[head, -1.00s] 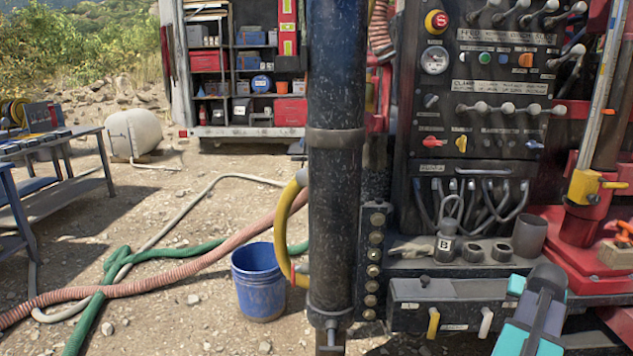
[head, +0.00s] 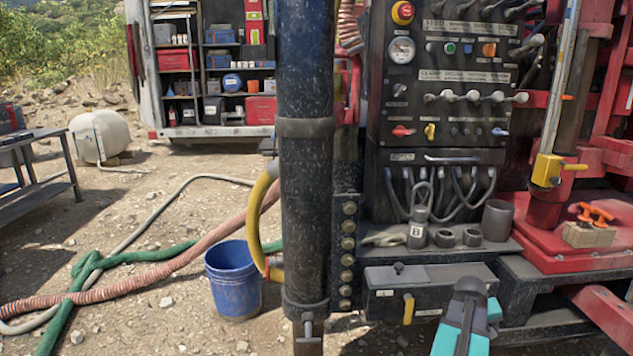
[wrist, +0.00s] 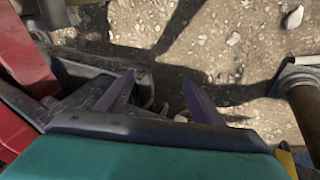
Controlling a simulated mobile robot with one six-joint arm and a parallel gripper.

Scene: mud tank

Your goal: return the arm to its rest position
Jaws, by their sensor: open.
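My gripper (head: 468,290), a dark tip on a teal body, hangs at the lower right of the head view, in front of the rig's lower ledge. In the wrist view my gripper (wrist: 157,88) shows two separated fingers with nothing held between them. Below the fingers are gravelly ground and a dark rig part. The head view shows only the end of my arm.
A blue bucket (head: 232,280), a green hose (head: 160,255) and a pink hose (head: 130,290) lie left.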

